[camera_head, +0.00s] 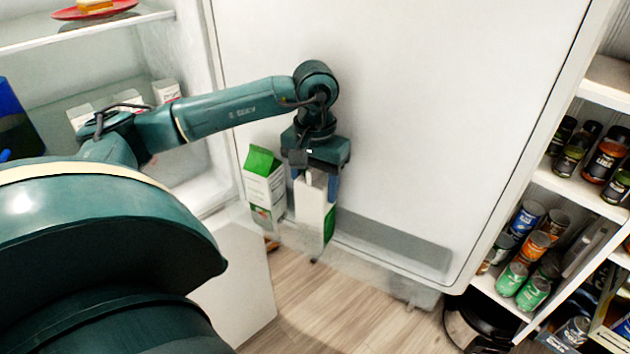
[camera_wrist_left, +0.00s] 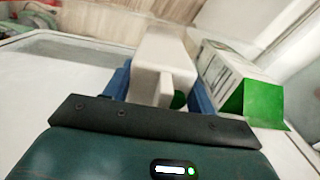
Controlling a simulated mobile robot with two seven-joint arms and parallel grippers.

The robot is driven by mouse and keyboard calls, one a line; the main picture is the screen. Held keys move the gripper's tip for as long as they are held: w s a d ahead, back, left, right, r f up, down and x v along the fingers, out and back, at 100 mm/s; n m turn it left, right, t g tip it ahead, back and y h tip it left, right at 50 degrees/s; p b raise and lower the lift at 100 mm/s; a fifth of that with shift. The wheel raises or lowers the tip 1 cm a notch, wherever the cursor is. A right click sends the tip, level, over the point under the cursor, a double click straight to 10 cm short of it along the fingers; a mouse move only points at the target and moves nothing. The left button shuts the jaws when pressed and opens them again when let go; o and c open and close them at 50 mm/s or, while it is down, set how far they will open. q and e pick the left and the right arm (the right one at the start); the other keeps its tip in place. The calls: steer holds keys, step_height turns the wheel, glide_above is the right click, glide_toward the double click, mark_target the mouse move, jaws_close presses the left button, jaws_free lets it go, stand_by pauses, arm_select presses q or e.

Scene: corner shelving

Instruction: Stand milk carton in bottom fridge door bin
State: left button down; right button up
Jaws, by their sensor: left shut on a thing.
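My left gripper (camera_head: 315,180) points down in front of the open fridge door, shut on a white and green milk carton (camera_head: 311,205). The held carton looks roughly upright, its lower end at the clear bottom door bin (camera_head: 380,258); I cannot tell whether it touches the bin floor. In the left wrist view the held carton (camera_wrist_left: 165,62) sits between the blue fingers (camera_wrist_left: 160,90). A second carton with a green gable top (camera_head: 263,185) stands just left of it in the bin, and also shows in the left wrist view (camera_wrist_left: 240,85). My right gripper is not in view.
The fridge door (camera_head: 430,110) stands open behind my gripper. The bin's right part is empty. Fridge shelves (camera_head: 100,30) are at left, with a red plate (camera_head: 95,10) and several small cartons (camera_head: 165,90). Shelving with jars (camera_head: 600,155) and cans (camera_head: 525,218) is at right.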

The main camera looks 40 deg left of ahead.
arm_select(q)
steer(key=shift+f, duration=0.1)
steer(key=c, duration=0.9)
jaws_free()
steer(key=shift+f, duration=0.15)
steer(key=shift+c, duration=0.2)
steer(key=o, duration=0.4)
steer(key=shift+o, duration=0.3)
